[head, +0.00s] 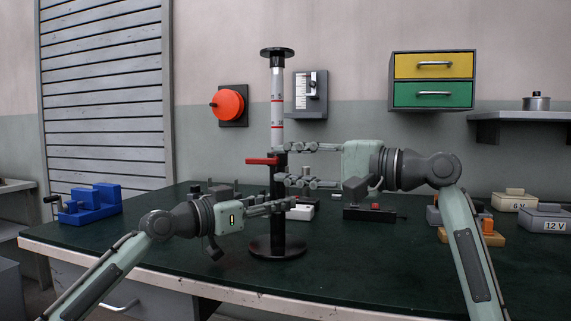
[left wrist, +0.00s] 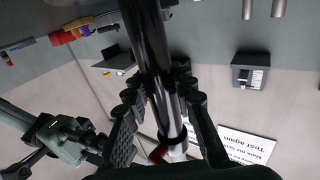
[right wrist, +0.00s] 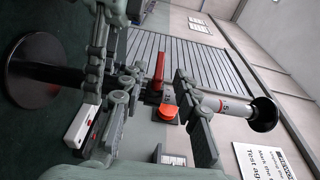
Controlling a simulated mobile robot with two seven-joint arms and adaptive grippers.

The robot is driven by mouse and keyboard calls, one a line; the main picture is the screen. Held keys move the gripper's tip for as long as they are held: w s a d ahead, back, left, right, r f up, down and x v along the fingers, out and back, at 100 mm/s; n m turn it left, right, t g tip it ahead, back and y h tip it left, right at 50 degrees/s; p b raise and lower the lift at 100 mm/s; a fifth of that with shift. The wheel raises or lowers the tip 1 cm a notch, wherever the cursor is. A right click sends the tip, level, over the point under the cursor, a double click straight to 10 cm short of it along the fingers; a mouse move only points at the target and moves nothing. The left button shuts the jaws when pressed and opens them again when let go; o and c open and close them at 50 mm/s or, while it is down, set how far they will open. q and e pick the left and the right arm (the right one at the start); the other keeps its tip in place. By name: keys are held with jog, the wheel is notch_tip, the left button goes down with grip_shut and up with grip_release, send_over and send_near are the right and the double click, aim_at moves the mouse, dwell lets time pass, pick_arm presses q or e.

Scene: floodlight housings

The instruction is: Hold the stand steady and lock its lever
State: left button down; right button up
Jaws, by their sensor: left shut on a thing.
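The stand has a round black base (head: 278,248), a black lower post and a white upper tube (head: 278,105) with red marks and a black top disc. Its red lever (head: 262,161) points left and roughly level at the collar; it also shows in the right wrist view (right wrist: 158,66). My left gripper (head: 287,204) is shut on the black post below the lever; the left wrist view shows the post (left wrist: 150,60) between its fingers. My right gripper (head: 282,165) is open, its fingers apart at the height of the collar and lever. In the right wrist view, the lever shows between those fingers; contact cannot be told.
A blue device (head: 92,203) sits at the table's left. A dark box with a red button (head: 375,207) lies behind and right of the stand. Battery boxes (head: 513,201) stand at the right. A red knob (head: 227,104) is on the back wall. The front table area is clear.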

pick_arm(q)
jog(key=c, duration=1.2)
grip_release()
